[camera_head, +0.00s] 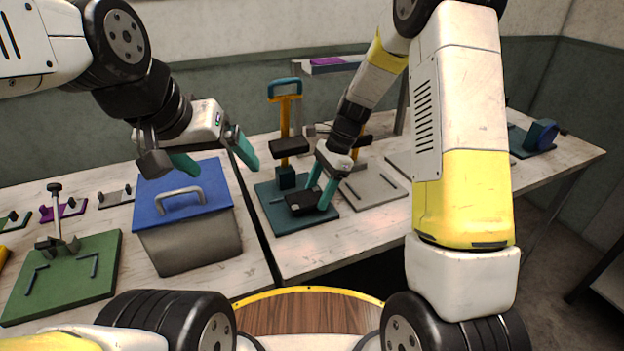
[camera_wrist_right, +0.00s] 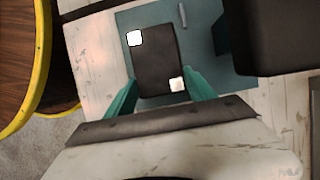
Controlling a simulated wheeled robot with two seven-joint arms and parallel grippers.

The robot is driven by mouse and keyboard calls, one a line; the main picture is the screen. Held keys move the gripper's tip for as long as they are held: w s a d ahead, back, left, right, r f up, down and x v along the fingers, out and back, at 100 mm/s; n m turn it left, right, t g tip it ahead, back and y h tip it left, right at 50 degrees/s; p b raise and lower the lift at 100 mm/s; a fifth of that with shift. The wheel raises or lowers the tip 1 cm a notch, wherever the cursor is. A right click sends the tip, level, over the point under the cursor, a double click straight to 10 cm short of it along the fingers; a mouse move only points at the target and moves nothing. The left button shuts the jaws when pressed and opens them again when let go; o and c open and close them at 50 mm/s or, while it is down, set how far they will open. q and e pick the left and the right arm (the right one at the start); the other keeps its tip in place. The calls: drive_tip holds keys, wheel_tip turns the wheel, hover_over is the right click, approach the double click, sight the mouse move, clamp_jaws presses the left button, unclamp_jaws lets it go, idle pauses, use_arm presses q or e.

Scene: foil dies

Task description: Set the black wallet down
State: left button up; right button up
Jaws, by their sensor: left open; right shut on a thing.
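The black wallet (camera_head: 301,203) is a flat dark block. In the right wrist view the wallet (camera_wrist_right: 155,62) shows two white squares at opposite corners. My right gripper (camera_head: 321,188) is shut on its near end; both teal fingers flank it in the wrist view (camera_wrist_right: 160,82). The wallet is over the teal base plate (camera_head: 280,222) of a press with a yellow post and teal handle (camera_head: 285,88). I cannot tell whether it touches the plate. My left gripper (camera_head: 215,158) is open and empty, above the blue-lidded box.
The blue-lidded grey box (camera_head: 190,243) stands on the left table. A green plate with a post (camera_head: 75,275) lies left of it. A grey plate (camera_head: 372,188) lies right of the teal one. The press's dark head (camera_head: 289,147) overhangs behind the wallet. A gap separates the tables.

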drive_tip(key=shift+w+a+f, duration=0.4)
drive_tip(key=shift+a+f, duration=0.2)
drive_tip(key=shift+a, duration=0.15)
drive_tip(key=o, duration=1.6)
drive_tip(key=shift+c, duration=0.2)
drive_tip(key=shift+f, duration=0.15)
